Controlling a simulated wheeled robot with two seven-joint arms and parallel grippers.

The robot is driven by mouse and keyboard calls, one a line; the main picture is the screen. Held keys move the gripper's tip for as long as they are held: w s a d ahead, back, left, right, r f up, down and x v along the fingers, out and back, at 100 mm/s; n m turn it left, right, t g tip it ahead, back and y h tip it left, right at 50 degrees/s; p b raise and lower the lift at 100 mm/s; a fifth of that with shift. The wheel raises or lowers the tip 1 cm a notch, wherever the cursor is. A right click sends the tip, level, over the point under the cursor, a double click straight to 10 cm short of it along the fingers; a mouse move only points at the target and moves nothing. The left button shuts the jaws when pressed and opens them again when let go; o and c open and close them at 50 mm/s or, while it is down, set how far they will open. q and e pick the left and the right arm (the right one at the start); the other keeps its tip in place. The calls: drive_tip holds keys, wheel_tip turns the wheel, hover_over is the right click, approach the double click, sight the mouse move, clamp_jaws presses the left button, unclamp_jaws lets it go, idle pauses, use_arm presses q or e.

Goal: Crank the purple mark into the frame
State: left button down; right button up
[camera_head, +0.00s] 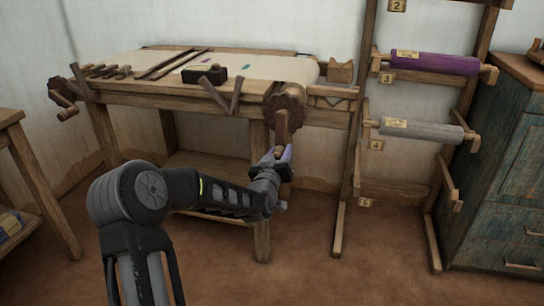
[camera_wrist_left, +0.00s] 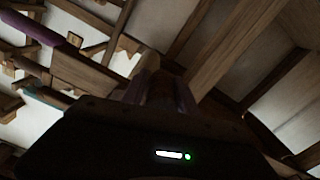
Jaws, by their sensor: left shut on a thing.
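The loom table (camera_head: 180,97) carries a pale cloth (camera_head: 270,66) stretched across its top. A small purple mark (camera_head: 207,59) and a teal mark (camera_head: 196,67) show on the cloth. Two dark slanting bars (camera_head: 172,64) cross it left of the marks; whether they are the frame I cannot tell. A toothed wooden wheel (camera_head: 287,103) with a crank arm (camera_head: 282,125) is at the table's near right corner. The crank arm hangs down. My left gripper (camera_head: 283,158) is shut on the crank's handle below the wheel; its fingers hide much of the handle. My right gripper is out of view.
Another crank (camera_head: 64,97) is at the left end. A rack with purple (camera_head: 435,64) and grey (camera_head: 420,132) rolls stands right, beside a teal cabinet (camera_head: 507,170).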

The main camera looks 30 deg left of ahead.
use_arm(q)
drive_tip(key=w+d+r+n+b, duration=0.3)
drive_tip(key=d+r+n+b, duration=0.2)
drive_tip(key=n, duration=0.8)
drive_tip(key=shift+d+r+b, duration=0.3)
drive_tip(key=shift+d+b, duration=0.1)
drive_tip(key=shift+d, duration=1.4)
drive_tip(key=c, duration=1.1)
unclamp_jaws()
drive_tip(key=shift+r, duration=0.1)
drive_tip(key=shift+o, duration=0.2)
drive_tip(key=p+v, duration=0.1)
drive_tip(key=v, duration=0.6)
drive_tip(key=shift+s+d, duration=0.15)
drive_tip(key=shift+s, duration=0.25)
